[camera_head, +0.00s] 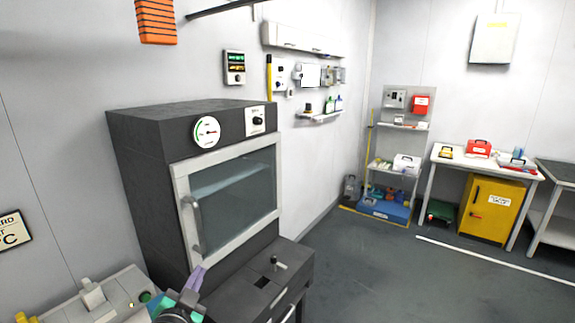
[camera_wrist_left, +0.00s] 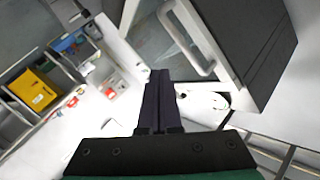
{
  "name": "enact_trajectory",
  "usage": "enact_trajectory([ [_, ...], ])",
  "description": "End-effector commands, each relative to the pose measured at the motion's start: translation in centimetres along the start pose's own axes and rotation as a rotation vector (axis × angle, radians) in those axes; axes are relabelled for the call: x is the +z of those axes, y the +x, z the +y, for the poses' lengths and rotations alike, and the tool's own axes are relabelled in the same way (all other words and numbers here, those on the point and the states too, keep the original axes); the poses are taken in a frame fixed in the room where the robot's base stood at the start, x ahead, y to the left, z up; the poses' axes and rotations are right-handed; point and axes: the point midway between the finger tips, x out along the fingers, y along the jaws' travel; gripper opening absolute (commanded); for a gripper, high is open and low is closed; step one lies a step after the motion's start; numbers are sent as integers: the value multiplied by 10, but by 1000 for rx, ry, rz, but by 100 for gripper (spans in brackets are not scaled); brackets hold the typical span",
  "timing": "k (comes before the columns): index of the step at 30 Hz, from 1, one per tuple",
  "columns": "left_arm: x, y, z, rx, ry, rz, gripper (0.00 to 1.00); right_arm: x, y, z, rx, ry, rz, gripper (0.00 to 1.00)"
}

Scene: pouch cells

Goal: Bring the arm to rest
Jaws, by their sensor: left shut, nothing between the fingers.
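My left gripper (camera_head: 200,270) shows at the bottom of the head view, its purple fingers pointing up in front of the dark oven-like chamber (camera_head: 142,150). In the left wrist view, the gripper's dark fingers (camera_wrist_left: 160,74) are pressed together and hold nothing. The chamber's glass door (camera_head: 232,190) looks closed, with a grey handle (camera_head: 192,225) on its left side. The fingers appear just below this handle in the head view; whether they touch the chamber I cannot tell. My right gripper is out of view.
A pale bench-top unit (camera_head: 118,298) lies at the lower left, close to my left arm. A dark cabinet with a small lever (camera_head: 278,263) is below the chamber. A yellow cabinet (camera_head: 490,208) stands under a white table at the right. The floor (camera_head: 400,275) between is clear.

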Motion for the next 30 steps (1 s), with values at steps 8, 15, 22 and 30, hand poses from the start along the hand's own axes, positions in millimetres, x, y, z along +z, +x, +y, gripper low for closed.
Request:
enact_trajectory([
  [8,153,-85,48,200,-262,-636,0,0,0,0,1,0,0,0],
  [15,204,-168,89,405,-357,-951,0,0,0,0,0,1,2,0],
  [22,269,-172,140,480,-368,-1054,0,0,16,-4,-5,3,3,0],
  [30,385,-161,220,502,-353,-1099,0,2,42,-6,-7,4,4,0],
])
